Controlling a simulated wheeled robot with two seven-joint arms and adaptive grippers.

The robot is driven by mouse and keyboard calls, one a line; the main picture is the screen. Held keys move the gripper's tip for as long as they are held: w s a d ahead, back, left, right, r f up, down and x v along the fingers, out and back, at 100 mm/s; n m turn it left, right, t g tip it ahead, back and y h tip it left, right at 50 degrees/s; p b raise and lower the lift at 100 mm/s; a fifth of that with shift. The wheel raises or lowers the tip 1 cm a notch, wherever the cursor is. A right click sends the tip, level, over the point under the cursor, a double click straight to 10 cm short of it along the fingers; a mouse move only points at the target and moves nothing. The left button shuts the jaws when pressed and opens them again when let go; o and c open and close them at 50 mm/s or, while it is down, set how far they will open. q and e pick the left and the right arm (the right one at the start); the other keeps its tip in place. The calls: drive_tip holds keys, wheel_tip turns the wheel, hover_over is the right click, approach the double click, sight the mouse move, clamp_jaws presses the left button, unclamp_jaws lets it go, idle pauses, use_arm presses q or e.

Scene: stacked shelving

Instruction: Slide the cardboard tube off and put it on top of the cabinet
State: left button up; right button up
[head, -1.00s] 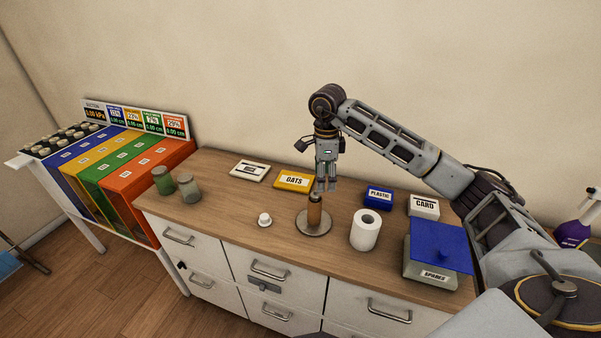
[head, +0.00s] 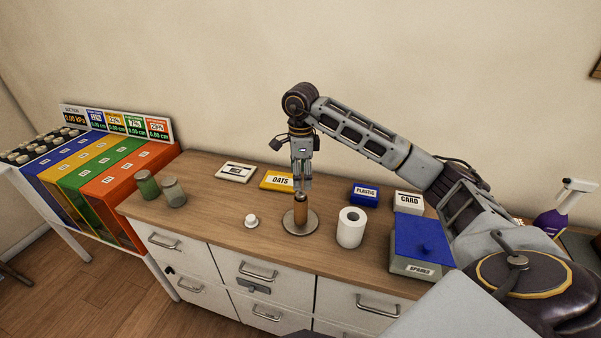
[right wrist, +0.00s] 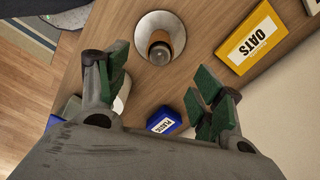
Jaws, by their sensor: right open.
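The cardboard tube (head: 300,215) is brown and stands upright around the post of a round holder (head: 315,222) on the wooden cabinet top (head: 215,210). In the right wrist view the tube (right wrist: 153,40) shows from above with the post's rounded tip in its middle, on the pale round base (right wrist: 140,22). My right gripper (head: 301,186) is open, pointing down just above the tube's upper end in the head view. Its green-padded fingers (right wrist: 160,92) are apart with nothing between them. My left gripper is not in view.
A white roll (head: 350,230) stands right of the holder and a small white knob-like piece (head: 251,221) left of it. Behind are OATS (head: 278,181), PLASTIC (head: 364,193) and CARD (head: 409,202) boxes. A blue-lidded box (head: 420,245) and two jars (head: 173,191) stand at either side. The cabinet top between jars and holder is mostly clear.

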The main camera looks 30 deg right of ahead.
sight(301, 201)
wheel_tip(301, 201, down, 11)
drive_tip(key=shift+p, duration=0.55)
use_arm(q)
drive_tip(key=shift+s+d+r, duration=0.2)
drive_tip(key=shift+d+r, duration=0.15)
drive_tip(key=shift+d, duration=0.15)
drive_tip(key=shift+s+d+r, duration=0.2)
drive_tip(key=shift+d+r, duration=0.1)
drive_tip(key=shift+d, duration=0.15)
use_arm(e)
drive_tip(key=shift+f, duration=1.05)
drive_tip(key=shift+c, duration=0.3)
drive_tip(key=c, duration=1)
